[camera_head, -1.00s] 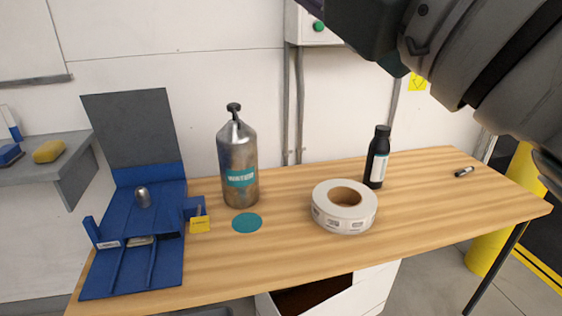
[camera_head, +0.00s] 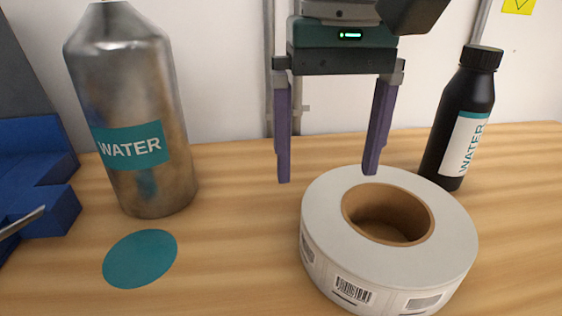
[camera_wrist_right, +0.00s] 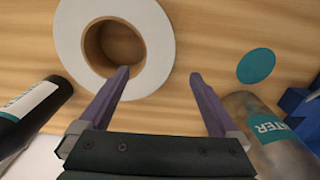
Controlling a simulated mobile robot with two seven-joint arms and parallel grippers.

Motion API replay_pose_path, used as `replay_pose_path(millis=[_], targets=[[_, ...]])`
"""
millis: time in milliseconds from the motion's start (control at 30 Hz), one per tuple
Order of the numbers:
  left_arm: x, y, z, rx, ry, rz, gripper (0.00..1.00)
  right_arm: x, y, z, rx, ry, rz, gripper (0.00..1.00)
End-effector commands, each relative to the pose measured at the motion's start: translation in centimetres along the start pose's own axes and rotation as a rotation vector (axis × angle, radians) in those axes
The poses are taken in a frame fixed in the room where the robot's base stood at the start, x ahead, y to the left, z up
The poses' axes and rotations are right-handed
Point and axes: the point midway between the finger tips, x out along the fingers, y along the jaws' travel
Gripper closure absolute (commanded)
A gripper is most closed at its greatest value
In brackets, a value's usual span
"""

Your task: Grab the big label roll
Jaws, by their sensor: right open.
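The big label roll (camera_head: 335,228) is a wide white ring with a brown cardboard core and printed labels on its side. It lies flat on the wooden table in the head view, right of centre, and shows at the upper left in the right wrist view (camera_wrist_right: 70,38). My right gripper (camera_head: 327,178) is open and empty, its two purple fingers pointing down behind and to the left of the roll. In the right wrist view the fingers (camera_wrist_right: 160,75) are spread, one near the roll's edge; I cannot tell whether it touches. My left gripper is not in view.
A metal WATER canister (camera_head: 130,110) stands left of my right gripper, with a teal disc (camera_head: 140,259) on the table before it. A black WATER bottle (camera_head: 464,115) stands behind the roll at right. A blue fixture (camera_head: 35,180) is at far left. Wood between disc and roll is clear.

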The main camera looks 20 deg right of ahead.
Motion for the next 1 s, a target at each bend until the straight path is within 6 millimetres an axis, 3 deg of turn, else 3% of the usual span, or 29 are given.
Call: replay_pose_path(millis=[100,333,600,900,1000], targets=[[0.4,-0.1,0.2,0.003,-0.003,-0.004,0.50,2.1,0.0,0.2,-0.002,-0.006,0.000,0.03],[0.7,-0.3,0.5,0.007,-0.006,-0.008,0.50,4.3,0.0,0.2,0.000,-0.006,-0.002,0.03],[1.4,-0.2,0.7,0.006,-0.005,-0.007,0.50,8.3,0.3,0.1,0.000,-0.006,-0.004,0.03],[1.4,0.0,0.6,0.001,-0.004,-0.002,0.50,8.8,0.3,0.1,-0.001,-0.004,-0.005,0.03],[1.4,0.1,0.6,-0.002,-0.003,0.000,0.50,8.8,0.3,0.1,-0.001,-0.004,-0.005,0.13]])
